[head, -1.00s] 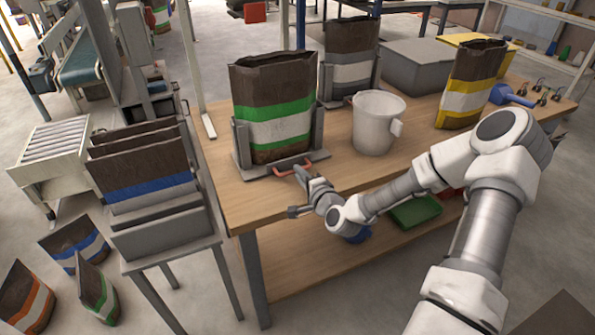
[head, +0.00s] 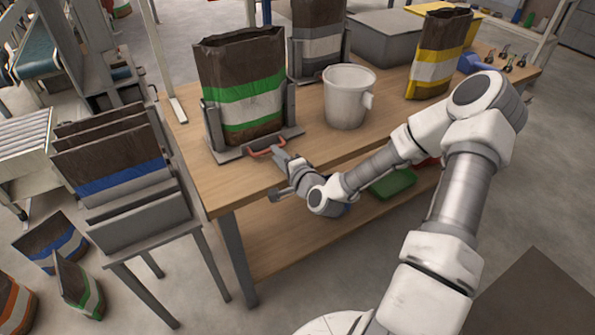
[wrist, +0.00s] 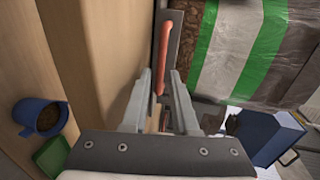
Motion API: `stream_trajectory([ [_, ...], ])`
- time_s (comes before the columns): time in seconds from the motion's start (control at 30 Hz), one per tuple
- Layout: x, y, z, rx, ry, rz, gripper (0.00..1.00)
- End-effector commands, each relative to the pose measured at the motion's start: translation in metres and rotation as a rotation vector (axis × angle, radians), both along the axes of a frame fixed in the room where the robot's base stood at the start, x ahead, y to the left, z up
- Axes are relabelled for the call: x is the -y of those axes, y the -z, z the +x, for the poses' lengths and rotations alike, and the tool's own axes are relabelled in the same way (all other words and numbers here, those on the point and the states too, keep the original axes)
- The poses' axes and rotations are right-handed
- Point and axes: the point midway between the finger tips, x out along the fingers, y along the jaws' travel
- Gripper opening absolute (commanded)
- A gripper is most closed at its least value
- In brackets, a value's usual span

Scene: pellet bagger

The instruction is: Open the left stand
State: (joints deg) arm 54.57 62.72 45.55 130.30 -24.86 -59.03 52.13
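The left stand (head: 228,153) is grey and sits on the wooden table's near left part, with a dark bag with green and white bands (head: 238,84) upright between its side plates. A red handle (head: 267,148) is on the stand's front edge. My gripper (head: 279,156) is at the right part of this handle. In the wrist view, the red handle (wrist: 162,50) runs between and beyond my fingertips (wrist: 161,78). A gap shows between the fingers, so they look partly open around it. I cannot tell whether they touch it.
A white bucket (head: 346,102) stands right of the stand on the table (head: 215,185). Behind it is another stand with a grey-banded bag (head: 318,38). A yellow-banded bag (head: 436,60) stands farther right. A rack of blue-banded bags (head: 115,170) is left of the table.

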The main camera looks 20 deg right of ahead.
Motion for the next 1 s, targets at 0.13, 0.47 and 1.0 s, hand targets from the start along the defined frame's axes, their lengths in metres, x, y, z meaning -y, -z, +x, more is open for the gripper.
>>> stream_trajectory([
  [0.13,0.008,-0.009,-0.033,-0.001,0.002,-0.001,0.27],
  [0.47,0.021,-0.028,-0.100,-0.001,0.004,0.002,0.27],
  [1.0,0.029,-0.035,-0.142,0.000,0.003,0.000,0.27],
])
